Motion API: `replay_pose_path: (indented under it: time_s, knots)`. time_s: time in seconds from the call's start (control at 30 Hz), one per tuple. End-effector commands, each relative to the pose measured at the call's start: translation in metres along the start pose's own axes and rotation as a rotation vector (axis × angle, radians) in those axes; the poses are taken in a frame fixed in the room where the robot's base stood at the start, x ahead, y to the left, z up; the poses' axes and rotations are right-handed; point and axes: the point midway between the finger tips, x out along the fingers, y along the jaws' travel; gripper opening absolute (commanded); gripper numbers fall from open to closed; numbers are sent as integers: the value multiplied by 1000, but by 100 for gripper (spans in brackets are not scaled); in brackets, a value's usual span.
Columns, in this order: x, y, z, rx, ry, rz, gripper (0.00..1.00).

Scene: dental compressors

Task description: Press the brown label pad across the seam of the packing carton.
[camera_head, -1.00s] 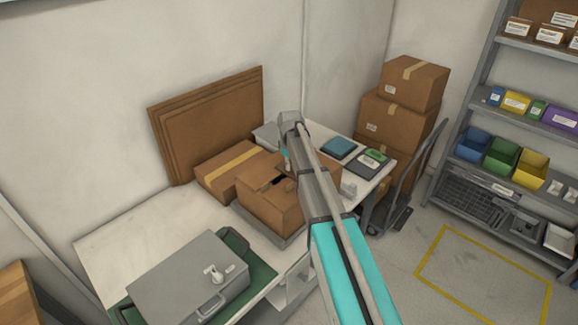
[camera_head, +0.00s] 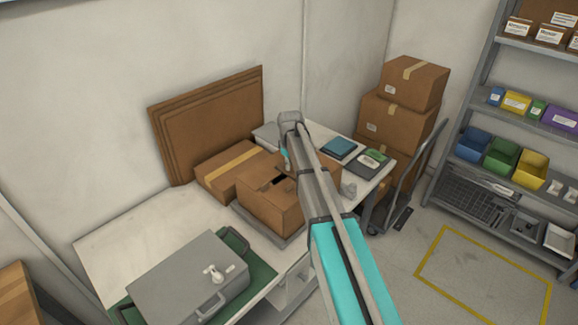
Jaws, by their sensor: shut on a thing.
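The brown packing carton (camera_head: 268,208) stands on a low grey plate on the white table. My arm crosses in front of its right side, and my wrist points down over it. My gripper (camera_head: 277,182) shows only as a small dark shape at the carton's top, partly hidden by my arm. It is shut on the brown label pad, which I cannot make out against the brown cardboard. I cannot tell whether the pad touches the carton or how it lies to the seam.
A taped flat carton (camera_head: 232,172) lies behind, with cardboard sheets (camera_head: 208,120) against the wall. A grey case (camera_head: 190,280) sits on a green mat at the front left. Blue (camera_head: 340,148) and green (camera_head: 374,157) items lie at the table's right end. Stacked boxes (camera_head: 400,110) stand beyond.

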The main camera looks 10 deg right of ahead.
Motion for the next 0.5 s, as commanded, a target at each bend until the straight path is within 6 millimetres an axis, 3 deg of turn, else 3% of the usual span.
replay_pose_path:
  time_s: [0.37,0.4,0.5]
  knots:
    - [1,-1,1,0,-2,-2,0]
    - [1,-1,1,0,-2,-2,13]
    - [1,-1,1,0,-2,-2,32]
